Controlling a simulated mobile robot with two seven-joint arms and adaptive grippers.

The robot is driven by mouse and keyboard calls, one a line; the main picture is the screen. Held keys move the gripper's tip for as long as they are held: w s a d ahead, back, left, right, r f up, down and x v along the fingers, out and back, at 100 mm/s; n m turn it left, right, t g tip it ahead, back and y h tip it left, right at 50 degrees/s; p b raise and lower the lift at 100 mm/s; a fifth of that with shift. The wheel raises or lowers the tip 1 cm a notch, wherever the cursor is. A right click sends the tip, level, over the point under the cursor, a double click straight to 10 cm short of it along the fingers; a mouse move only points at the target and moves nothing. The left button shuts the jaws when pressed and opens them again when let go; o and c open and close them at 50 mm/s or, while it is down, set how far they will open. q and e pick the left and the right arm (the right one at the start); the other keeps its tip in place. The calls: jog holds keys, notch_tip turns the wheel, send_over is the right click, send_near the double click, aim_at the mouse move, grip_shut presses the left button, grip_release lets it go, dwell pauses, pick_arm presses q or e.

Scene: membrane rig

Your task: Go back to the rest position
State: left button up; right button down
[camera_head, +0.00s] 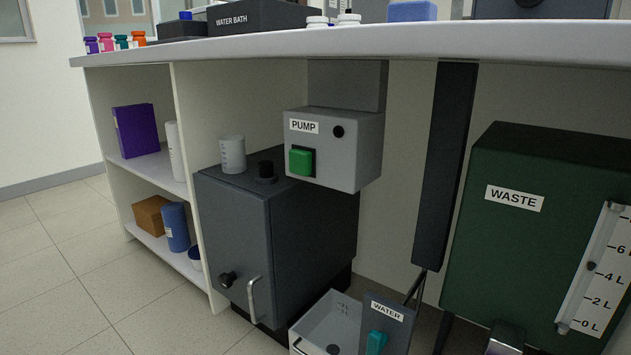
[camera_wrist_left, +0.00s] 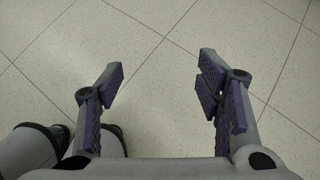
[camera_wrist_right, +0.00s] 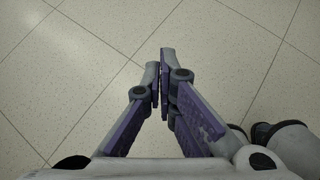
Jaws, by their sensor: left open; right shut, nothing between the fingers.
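My left gripper (camera_wrist_left: 160,80) shows in the left wrist view, its two purple-padded fingers wide apart with only tiled floor between and beyond them. My right gripper (camera_wrist_right: 162,75) shows in the right wrist view, its fingertips together and nothing held, also above bare floor. Neither gripper appears in the head view. Parts of my own body show at the lower left of the left wrist view and the lower right of the right wrist view.
A white bench (camera_head: 400,40) spans the head view. Below it are a pump box (camera_head: 350,150) with a green switch, a dark cabinet (camera_head: 230,215), a green waste tank (camera_head: 540,240), a water panel (camera_head: 388,315) and shelves (camera_head: 150,165). Floor at left is clear.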

pick_arm(q)
jog(key=w+r+t+p, duration=0.2)
jog(key=w+r+p, duration=0.3)
jog(key=r+p, duration=0.5)
jog(key=w+r+t+p, duration=0.3)
jog(key=w+r+p, duration=0.3)
jog(key=r+p, duration=0.3)
jog(key=w+r+t+p, duration=0.2)
jog(key=w+r+p, duration=0.4)
jog(key=r+p, duration=0.4)
jog(key=shift+r+p, duration=0.35)
jog(key=shift+p, duration=0.85)
pick_arm(e)
jog(key=w+r+t, duration=0.2)
jog(key=w+r, duration=0.3)
jog(key=r, duration=0.5)
jog(key=w+r+t, duration=0.2)
jog(key=w+r, duration=0.4)
jog(key=r, duration=0.4)
jog(key=w+r+t, duration=0.3)
jog(key=w+r, duration=0.3)
jog(key=r, duration=0.4)
pick_arm(q)
jog(key=shift+w+a, duration=0.1)
jog(key=shift+w, duration=0.05)
jog(key=shift+c, duration=0.6)
pick_arm(e)
jog(key=shift+w, duration=0.1)
